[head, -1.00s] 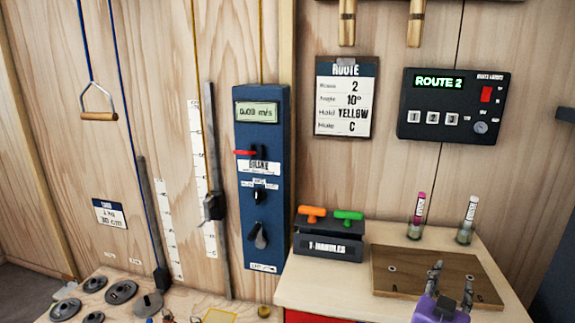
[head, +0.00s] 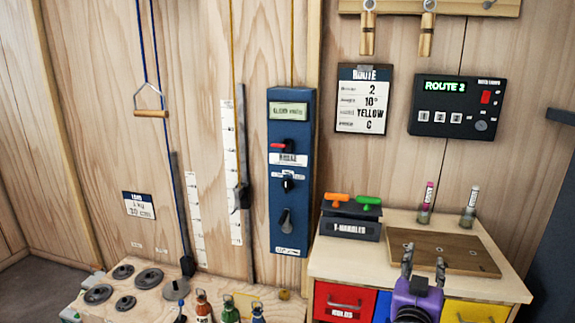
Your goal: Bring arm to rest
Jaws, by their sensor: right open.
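My right gripper (head: 423,272) shows at the lower right, purple-bodied with two dark fingers pointing up. Its fingers stand apart with nothing visible between them. In the picture it overlaps the front edge of the wooden worktop (head: 335,262) and the drawers below. My left gripper is not in view.
The worktop carries a T-handles box (head: 350,222), a brown board (head: 440,250) and two small tubes (head: 426,203). Coloured drawers (head: 343,301) sit below. A blue control panel (head: 290,170) is on the wall. Weight discs (head: 149,278) and small bottles (head: 203,304) stand at lower left.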

